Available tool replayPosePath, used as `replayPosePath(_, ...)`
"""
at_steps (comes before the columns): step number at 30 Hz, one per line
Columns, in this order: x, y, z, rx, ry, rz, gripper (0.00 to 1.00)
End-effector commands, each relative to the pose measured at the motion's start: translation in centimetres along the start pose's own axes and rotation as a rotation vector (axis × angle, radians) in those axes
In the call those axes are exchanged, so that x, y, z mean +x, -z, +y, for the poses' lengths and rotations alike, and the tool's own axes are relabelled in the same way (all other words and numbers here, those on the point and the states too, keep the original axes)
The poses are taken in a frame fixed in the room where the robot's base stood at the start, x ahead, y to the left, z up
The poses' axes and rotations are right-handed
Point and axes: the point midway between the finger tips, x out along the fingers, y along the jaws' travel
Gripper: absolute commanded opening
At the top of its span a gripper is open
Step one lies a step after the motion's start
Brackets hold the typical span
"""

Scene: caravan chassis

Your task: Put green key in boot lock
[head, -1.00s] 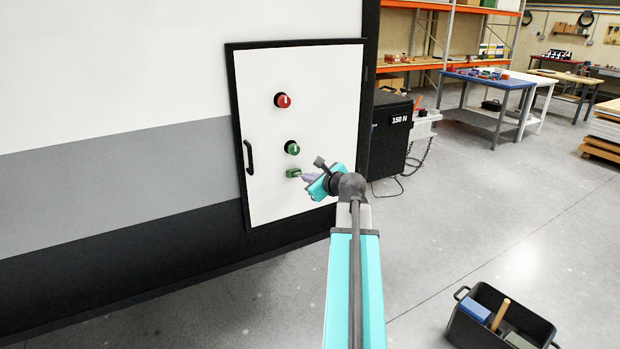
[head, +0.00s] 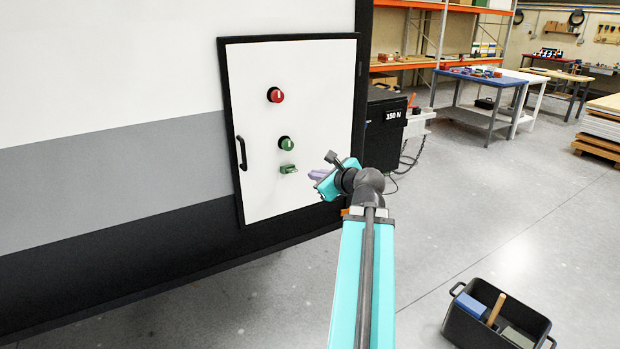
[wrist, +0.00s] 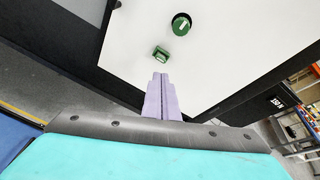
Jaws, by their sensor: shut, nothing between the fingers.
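The white boot door (head: 310,120) has a red round lock (head: 275,95) with a pale slot. Lower down is a green round lock (head: 285,143), also with a pale slot. Just below it a small green block, apparently the green key (head: 288,169), sits at the door face. Whether it is seated in a lock of its own I cannot tell. In the wrist view the green key (wrist: 161,53) and green round lock (wrist: 181,24) lie beyond the fingertips. My gripper (head: 312,174) is shut and empty, apart from the key and to its right; its lilac fingers (wrist: 160,76) show together.
A black handle (head: 241,153) is on the door's left side. A black box marked 150 N (head: 385,135) stands right of the door. An open black tool tray (head: 490,330) is on the floor at lower right. The floor between is clear.

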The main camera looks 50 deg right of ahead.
Motion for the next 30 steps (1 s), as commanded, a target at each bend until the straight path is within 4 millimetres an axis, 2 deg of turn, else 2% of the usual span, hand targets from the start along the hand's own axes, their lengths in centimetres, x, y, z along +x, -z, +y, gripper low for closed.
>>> replayPosePath(9, -2.4, 0.4, 0.1, -0.001, 0.002, 0.000, 0.00)
replayPosePath(30, -5.0, 0.1, 0.0, 0.000, 0.000, 0.000, 0.00)
